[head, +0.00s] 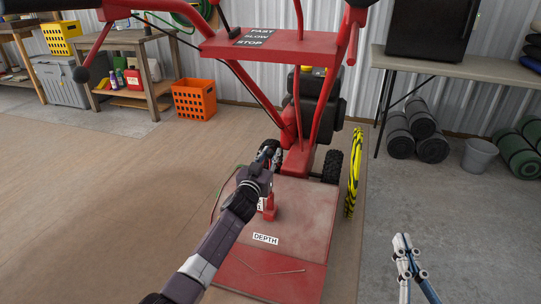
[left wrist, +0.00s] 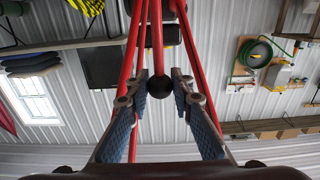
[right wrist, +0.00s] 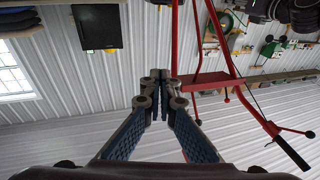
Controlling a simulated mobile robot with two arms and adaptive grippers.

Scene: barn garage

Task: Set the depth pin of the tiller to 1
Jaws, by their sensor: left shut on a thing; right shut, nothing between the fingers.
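The red tiller (head: 320,245) stands in the middle of the head view, with a white DEPTH label (head: 265,239) on its rear cover. My left gripper (head: 271,154) is above a short red post (head: 269,208) on that cover and hides part of a second label (head: 260,204). In the left wrist view, a black ball knob (left wrist: 158,85) on a red rod sits between the left fingers, which are shut on it. Whether this is the depth pin, and its setting, I cannot tell. My right gripper (head: 402,240) is shut and empty, apart from the tiller at the lower right.
The red handlebar panel marked FAST, SLOW, STOP (head: 262,37) hangs above. An orange crate (head: 194,99) and wooden shelf stand back left, a grey bucket (head: 482,155) right. Floor at left is clear.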

